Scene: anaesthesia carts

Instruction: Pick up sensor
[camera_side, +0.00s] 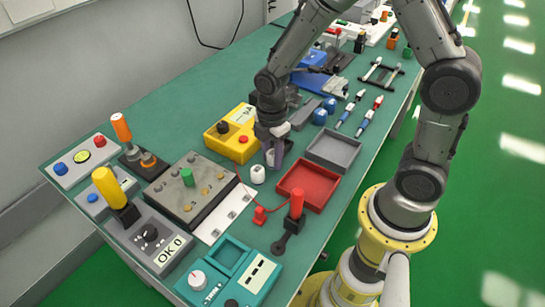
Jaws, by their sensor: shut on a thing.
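My gripper (275,153) points down close to the green table top, between the yellow box and the trays. It is shut on a small whitish piece (270,158), mostly hidden by the fingers. Its shape is too small to make out, and I cannot tell for sure that it is the sensor. A similar small white cylinder (258,175) stands upright on the table just in front of my gripper, apart from it.
A yellow box (222,147) stands left of my gripper. A red tray (318,187) and a grey tray (345,154) lie to the right. A grey panel with a green knob (180,205) and a red-handled tool (296,207) are nearer. A thin red cable runs beside the panel.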

